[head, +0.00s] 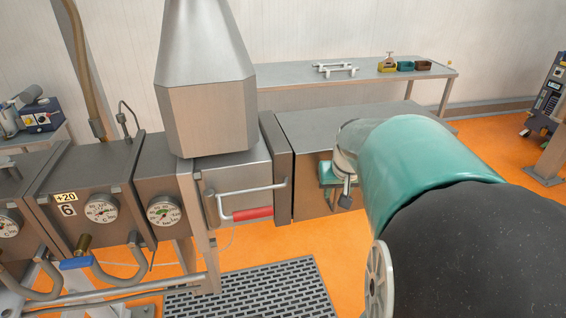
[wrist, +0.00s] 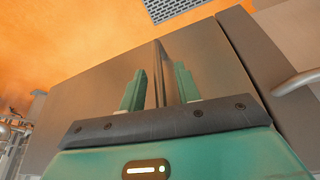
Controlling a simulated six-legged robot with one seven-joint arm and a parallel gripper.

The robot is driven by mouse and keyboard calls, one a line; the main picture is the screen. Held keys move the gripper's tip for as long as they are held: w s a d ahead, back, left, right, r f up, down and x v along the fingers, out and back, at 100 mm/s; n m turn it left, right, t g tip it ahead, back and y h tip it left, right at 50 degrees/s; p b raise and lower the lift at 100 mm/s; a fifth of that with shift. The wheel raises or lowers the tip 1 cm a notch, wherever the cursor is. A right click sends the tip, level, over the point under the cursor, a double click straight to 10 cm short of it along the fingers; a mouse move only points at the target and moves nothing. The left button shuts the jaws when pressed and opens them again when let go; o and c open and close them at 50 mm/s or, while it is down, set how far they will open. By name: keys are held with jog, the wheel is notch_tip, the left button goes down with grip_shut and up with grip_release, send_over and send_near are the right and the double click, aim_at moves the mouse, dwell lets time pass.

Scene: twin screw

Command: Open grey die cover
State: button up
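The grey die cover appears to be the box-shaped grey housing (head: 303,150) at the right end of the machine, with a flat top. In the wrist view, grey panels (wrist: 100,95) meet at a narrow upright seam or edge. My gripper (head: 343,195) is in front of the housing's right part, largely hidden by my arm in the head view. In the wrist view, the two green fingers of my gripper (wrist: 158,85) stand apart, one on each side of the seam. Nothing shows held between them. I cannot tell whether the fingers touch the panels.
A silver handle with a red grip (head: 252,213) sticks out left of the housing. A tapered metal hopper (head: 205,90) stands above it. A floor grate (head: 255,292) lies in front. A bench (head: 290,74) stands behind.

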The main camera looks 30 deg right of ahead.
jog(key=shift+x, duration=0.9)
jog(key=shift+d, duration=0.1)
grip_shut()
jog(key=s+d, duration=0.4)
jog(key=d, duration=1)
jog(key=s+d, duration=0.4)
jog(key=d, duration=1)
jog(key=shift+s+r, duration=0.1)
jog(key=shift+r, duration=0.05)
grip_release()
